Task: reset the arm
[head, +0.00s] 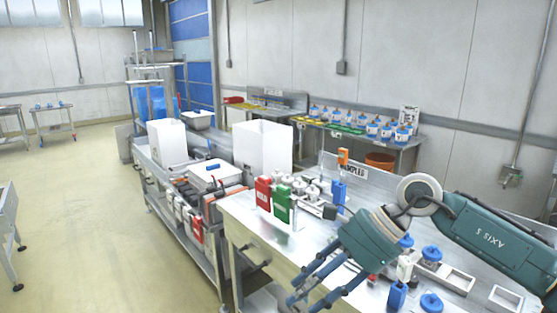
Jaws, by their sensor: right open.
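My right arm (500,243) comes in from the right edge and bends down at its wrist. My right gripper (302,297) hangs over the front edge of the steel workbench (250,222), pointing down and to the left. Its fingers are spread open and nothing shows between them. The lower fingertips are close to the bottom of the picture. My left arm and gripper are not in view.
Red (263,193) and green (283,205) containers stand on the bench left of my right gripper. Blue-capped items (431,302) and a blue bottle (397,295) stand right of it. White boxes (262,147) are further back. The floor (90,220) at left is mostly clear.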

